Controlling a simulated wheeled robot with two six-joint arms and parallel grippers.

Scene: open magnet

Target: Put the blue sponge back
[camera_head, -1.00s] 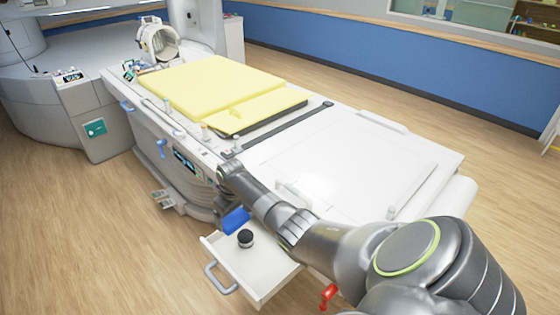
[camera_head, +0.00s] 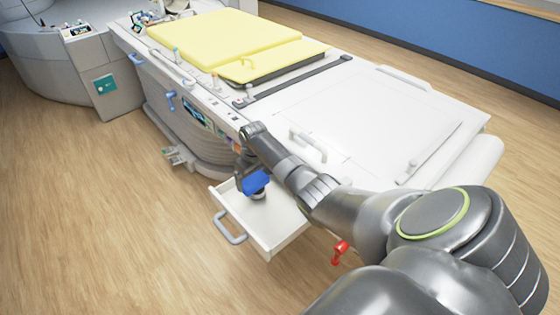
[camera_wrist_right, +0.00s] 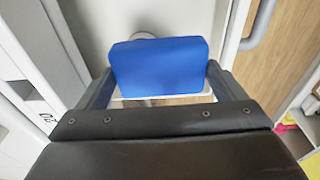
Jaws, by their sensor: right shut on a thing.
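The blue sponge (camera_head: 256,182) is a small blue block above the open white drawer (camera_head: 284,232) in the head view. My right gripper (camera_head: 250,177) is shut on it, and the arm reaches down over the table's side. In the right wrist view the sponge (camera_wrist_right: 158,66) sits between the two dark fingers of the gripper (camera_wrist_right: 158,84). The drawer lies behind it there. A dark round object in the drawer is mostly hidden behind the sponge. My left gripper is not in view.
The white table (camera_head: 370,120) stands beside the drawer, with yellow pads (camera_head: 220,38) at its far end. The drawer's grey handle (camera_head: 230,228) sticks out to the left. A red lever (camera_head: 339,252) hangs right of the drawer. The wooden floor at left is clear.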

